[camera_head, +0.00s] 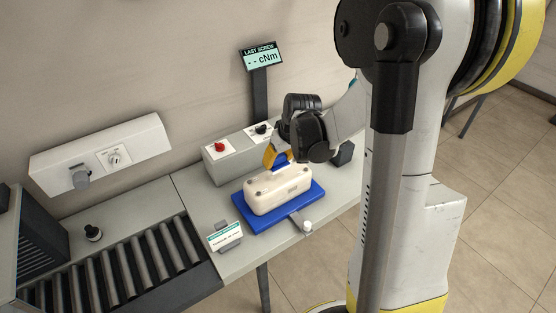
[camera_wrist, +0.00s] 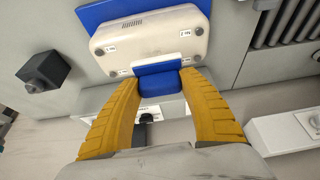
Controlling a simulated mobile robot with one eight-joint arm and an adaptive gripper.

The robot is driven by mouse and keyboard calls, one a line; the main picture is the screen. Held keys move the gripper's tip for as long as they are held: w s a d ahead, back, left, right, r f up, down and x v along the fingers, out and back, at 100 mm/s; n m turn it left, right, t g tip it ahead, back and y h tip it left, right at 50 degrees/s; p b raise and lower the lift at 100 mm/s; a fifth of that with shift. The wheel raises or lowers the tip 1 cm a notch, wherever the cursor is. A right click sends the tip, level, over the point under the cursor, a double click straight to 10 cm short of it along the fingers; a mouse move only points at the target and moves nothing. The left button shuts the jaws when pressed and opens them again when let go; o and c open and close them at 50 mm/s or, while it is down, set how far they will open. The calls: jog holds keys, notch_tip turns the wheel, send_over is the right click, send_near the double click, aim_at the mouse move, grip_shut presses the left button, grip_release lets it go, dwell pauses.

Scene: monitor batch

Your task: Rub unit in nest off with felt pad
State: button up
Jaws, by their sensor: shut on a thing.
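The unit, a cream box with rounded corners (camera_head: 277,189), sits in the blue nest (camera_head: 250,213) on the bench. It also shows at the top of the wrist view (camera_wrist: 150,42), with a slotted grille and small labels at its corners. My gripper (camera_head: 279,160) is over the far edge of the unit. In the wrist view its yellow fingers are shut on a blue block (camera_wrist: 160,83), which looks like the felt pad. The pad is at the unit's edge and overlaps it in view; I cannot tell whether they touch.
A grey control box with a red button (camera_head: 219,147) stands behind the nest. A display on a post (camera_head: 262,57) reads "-- cNm". A small sign (camera_head: 225,236) and a lever with a pale knob (camera_head: 307,226) are in front. A roller conveyor (camera_head: 120,265) lies left.

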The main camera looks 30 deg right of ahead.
aim_at(276, 179)
jog(key=shift+f, duration=0.1)
jog(key=shift+o, duration=1.3)
jog(key=shift+c, duration=1.3)
jog(key=shift+f+b, duration=2.6)
jog(key=shift+f, duration=0.35)
jog(key=shift+f+b, duration=0.6)
jog(key=shift+f, duration=0.05)
